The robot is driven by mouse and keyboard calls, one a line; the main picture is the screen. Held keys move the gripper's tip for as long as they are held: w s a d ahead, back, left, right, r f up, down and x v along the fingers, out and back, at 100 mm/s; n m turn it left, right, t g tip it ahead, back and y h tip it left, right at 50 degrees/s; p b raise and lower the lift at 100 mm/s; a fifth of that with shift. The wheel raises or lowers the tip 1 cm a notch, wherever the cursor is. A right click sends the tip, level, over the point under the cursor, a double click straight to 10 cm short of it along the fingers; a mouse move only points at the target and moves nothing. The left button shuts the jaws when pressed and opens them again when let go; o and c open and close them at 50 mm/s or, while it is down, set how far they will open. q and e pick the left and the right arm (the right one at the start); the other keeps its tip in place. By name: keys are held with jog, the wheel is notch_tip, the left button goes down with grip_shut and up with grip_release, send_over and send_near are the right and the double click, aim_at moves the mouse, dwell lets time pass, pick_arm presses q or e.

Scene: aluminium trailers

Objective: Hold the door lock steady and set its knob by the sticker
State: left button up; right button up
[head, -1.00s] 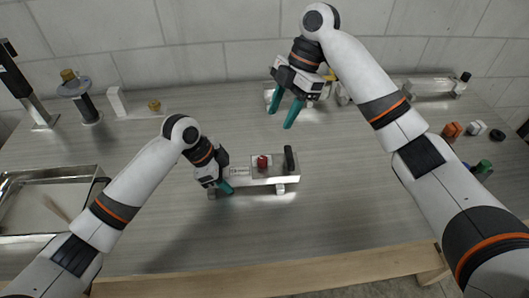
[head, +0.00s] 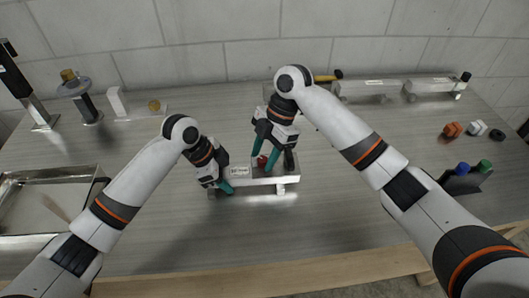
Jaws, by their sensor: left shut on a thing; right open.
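The door lock (head: 264,182) is a light metal block on small feet in the middle of the table. It bears a white sticker (head: 240,171), a red knob (head: 262,161) and a black upright part (head: 290,161) at its right end. The sticker's print is too small to read. My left gripper (head: 226,186) is shut on the lock's left end. My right gripper (head: 264,162) is open above the lock, its teal fingers pointing down around the red knob. The fingers partly hide the knob, and I cannot tell whether they touch it.
A metal tray (head: 50,238) lies at the left. Several fixtures stand along the back, including a white block (head: 117,101) and metal units (head: 366,88). Orange (head: 452,130), white and black pieces and a dark holder lie at the right. The table in front of the lock is clear.

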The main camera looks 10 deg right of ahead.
jog(key=shift+c, duration=0.5)
grip_shut()
jog(key=shift+m, duration=0.3)
jog(key=m+t, duration=0.1)
jog(key=m, duration=0.3)
jog(key=shift+s+d+t+y, duration=0.1)
jog(key=shift+t+y, duration=0.2)
jog(key=shift+t, duration=0.1)
pick_arm(q)
jog(key=shift+d, duration=0.1)
pick_arm(e)
jog(key=m+t, duration=0.1)
jog(key=m, duration=0.3)
jog(key=shift+s+m+t, duration=0.1)
jog(key=shift+m+t, duration=0.3)
jog(key=m, duration=0.2)
jog(key=m+t+h, duration=0.1)
jog(key=m, duration=0.1)
jog(key=shift+s+m+t, duration=0.1)
jog(key=shift+m+t, duration=0.2)
jog(key=shift+m+t+h, duration=0.5)
jog(key=shift+m+h, duration=0.1)
jog(key=shift+m, duration=1.3)
pick_arm(q)
jog(key=shift+s, duration=0.1)
